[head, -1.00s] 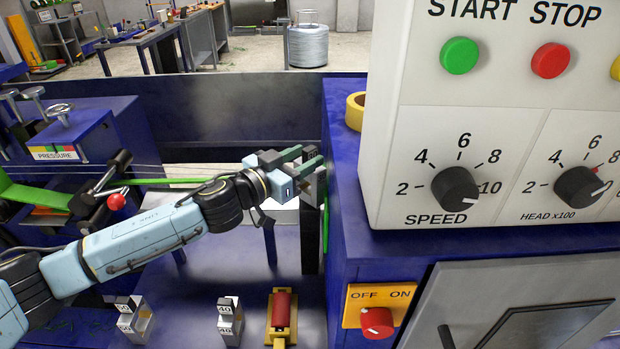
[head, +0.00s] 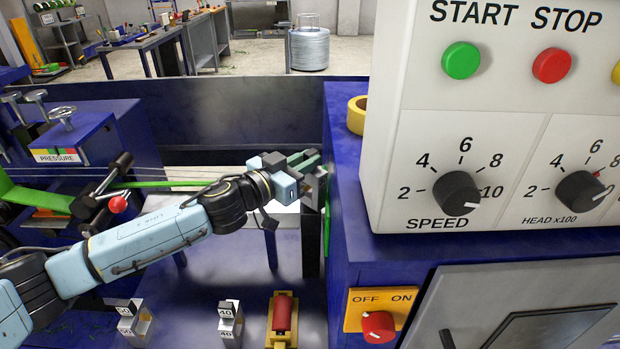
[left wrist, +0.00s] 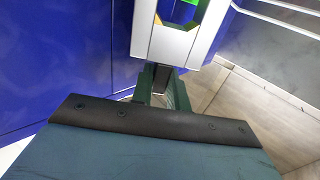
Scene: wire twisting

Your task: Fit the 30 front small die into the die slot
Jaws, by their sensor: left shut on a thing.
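My left gripper (head: 309,163) is at the grey metal holder (head: 317,182) by the side of the blue machine housing. Its green fingers also show in the left wrist view (left wrist: 163,88), shut on a small grey die (left wrist: 162,78). The die is mostly hidden, and its number cannot be read. The grey holder frame (left wrist: 172,46) with its opening lies just beyond the fingertips. I cannot tell whether the die is inside the slot. My right gripper is not in view.
Stacked dies marked 40 (head: 230,322) and 50 (head: 133,322) stand on the blue bench, beside a red roller in a yellow stand (head: 282,316). The white control panel (head: 400,140) and blue housing (head: 350,225) bound the right side. Wires run across behind the arm.

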